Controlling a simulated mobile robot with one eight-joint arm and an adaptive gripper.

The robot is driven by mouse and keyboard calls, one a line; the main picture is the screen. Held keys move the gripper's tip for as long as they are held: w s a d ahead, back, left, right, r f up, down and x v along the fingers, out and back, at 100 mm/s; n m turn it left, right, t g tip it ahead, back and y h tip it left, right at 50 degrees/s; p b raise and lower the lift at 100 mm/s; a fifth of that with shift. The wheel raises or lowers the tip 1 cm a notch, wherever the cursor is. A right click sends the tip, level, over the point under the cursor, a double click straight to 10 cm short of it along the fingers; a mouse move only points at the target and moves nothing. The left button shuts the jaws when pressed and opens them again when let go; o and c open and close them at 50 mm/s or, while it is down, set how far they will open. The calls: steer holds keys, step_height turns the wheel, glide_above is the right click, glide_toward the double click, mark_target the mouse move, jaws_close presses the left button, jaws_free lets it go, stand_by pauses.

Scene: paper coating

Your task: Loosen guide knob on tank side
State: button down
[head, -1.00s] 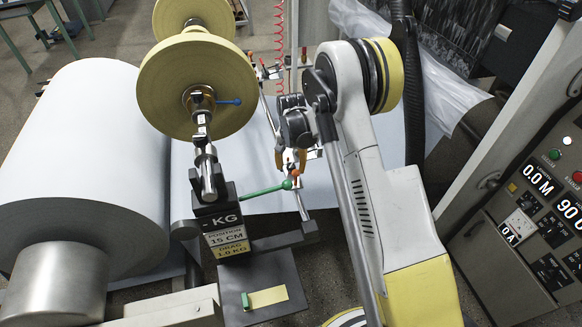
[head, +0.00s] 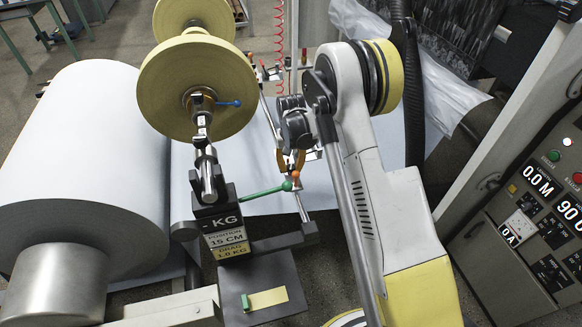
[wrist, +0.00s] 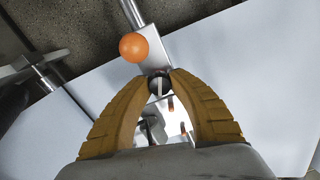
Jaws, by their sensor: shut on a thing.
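My gripper (wrist: 160,78) has two ribbed yellow fingers, and their tips are closed on a small dark round knob (wrist: 158,86) with a pale line on its face. I take this to be the guide knob. An orange ball (wrist: 133,47) sits just beyond the fingertips to the left, apart from them. It also shows in the head view (head: 296,174), near the end of a green-handled lever (head: 262,191). In the head view my gripper (head: 291,165) is partly hidden behind my wrist, and the knob cannot be made out there.
A large white paper roll (head: 90,160) fills the left. Yellow discs (head: 195,85) on a shaft stand in front of my arm. A control panel (head: 545,200) is at the right. White paper web (wrist: 235,80) lies below the gripper.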

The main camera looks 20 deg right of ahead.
mark_target(291, 167)
steer(key=shift+n, duration=1.2)
steer(key=c, duration=1.1)
jaws_free()
step_height(291, 167, up, 12)
steer(key=shift+r, duration=0.15)
